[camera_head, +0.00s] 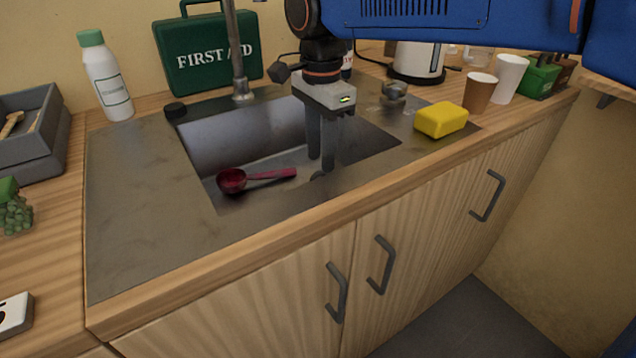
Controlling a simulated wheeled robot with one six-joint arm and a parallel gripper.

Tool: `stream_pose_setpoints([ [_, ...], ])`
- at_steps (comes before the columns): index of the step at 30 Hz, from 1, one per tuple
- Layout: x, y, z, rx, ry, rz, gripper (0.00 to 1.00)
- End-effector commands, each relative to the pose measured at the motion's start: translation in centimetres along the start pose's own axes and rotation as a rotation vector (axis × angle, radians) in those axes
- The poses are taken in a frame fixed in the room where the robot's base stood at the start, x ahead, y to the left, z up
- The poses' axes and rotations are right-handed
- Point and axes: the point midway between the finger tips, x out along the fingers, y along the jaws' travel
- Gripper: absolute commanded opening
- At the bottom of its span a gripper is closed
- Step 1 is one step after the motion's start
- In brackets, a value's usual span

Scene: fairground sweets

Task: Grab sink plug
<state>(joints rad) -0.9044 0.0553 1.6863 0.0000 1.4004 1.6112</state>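A small black round piece (176,110), which looks like the sink plug, sits on the back left corner of the metal sink surround (130,200). My gripper (321,163) points down into the sink basin (240,135), well to the right of that black piece. Its two fingers stand apart with nothing visible between them. A dark round spot (318,176), possibly the drain, lies right by the fingertips and is partly hidden by them. A dark red scoop (232,181) lies in the basin to the left of my gripper.
A tap (238,60) rises behind the basin. A white bottle (107,80) and green first aid case (207,52) stand near the black piece. A yellow sponge (441,119) and small metal object (393,92) are on the right. The left surround is clear.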

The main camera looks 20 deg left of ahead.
Motion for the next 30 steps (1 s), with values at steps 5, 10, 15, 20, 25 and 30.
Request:
stream_pose_setpoints([
  [5,1.0,-0.1,0.1,0.000,0.000,0.001,0.30],
  [10,3.3,-0.3,0.5,-0.001,0.000,0.002,0.30],
  [15,5.0,-0.3,0.5,-0.001,0.000,0.000,0.30],
  [20,5.5,-0.3,0.5,-0.002,0.000,-0.002,0.30],
  [25,5.5,-0.3,0.5,-0.002,0.000,-0.002,0.26],
  [30,5.5,-0.3,0.5,-0.002,0.000,-0.002,0.00],
])
